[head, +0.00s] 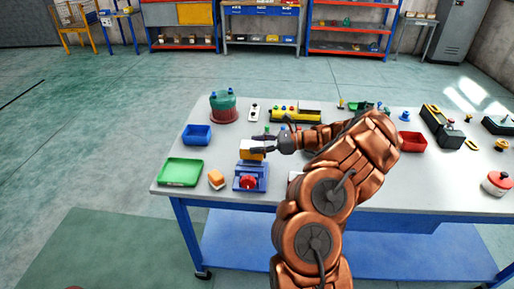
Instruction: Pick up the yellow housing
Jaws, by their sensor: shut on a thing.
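The yellow housing (250,154), a small boxy part, is at the left end of my arm. It sits at or just above the top of a blue vise-like fixture (252,184) with a red round part on its front; I cannot tell whether they touch. My gripper (261,144) reaches in from the right and is shut on the yellow housing. The fingers cover part of its top, and its far side is hidden.
A green-and-red round part (223,107) and a yellow-black unit (296,115) stand behind. A red bin (412,141) is at right. My arm hides the table's middle.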

